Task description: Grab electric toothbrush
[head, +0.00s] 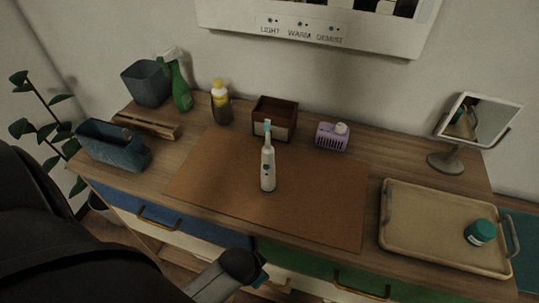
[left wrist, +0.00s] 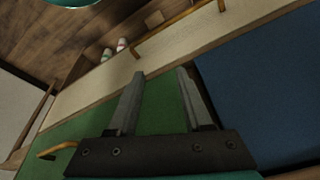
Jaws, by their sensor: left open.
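The electric toothbrush (head: 267,170), white with a teal head and button, stands upright on the brown mat (head: 215,180) in the middle of the counter in the head view. My left arm comes in from the left, in front of the counter's front edge. Its fingers are not clear in the head view. In the left wrist view my left gripper (left wrist: 161,73) is open and empty, before the green and blue drawer fronts. The toothbrush is not in that view. My right gripper is in neither view.
A wooden box (head: 273,118), a lilac holder (head: 332,136) and a yellow-capped bottle (head: 220,103) stand behind the mat. A blue caddy (head: 113,145) is at left. A tray (head: 440,250) with a teal jar (head: 480,232) and a mirror (head: 475,120) are at right. The mat around the toothbrush is clear.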

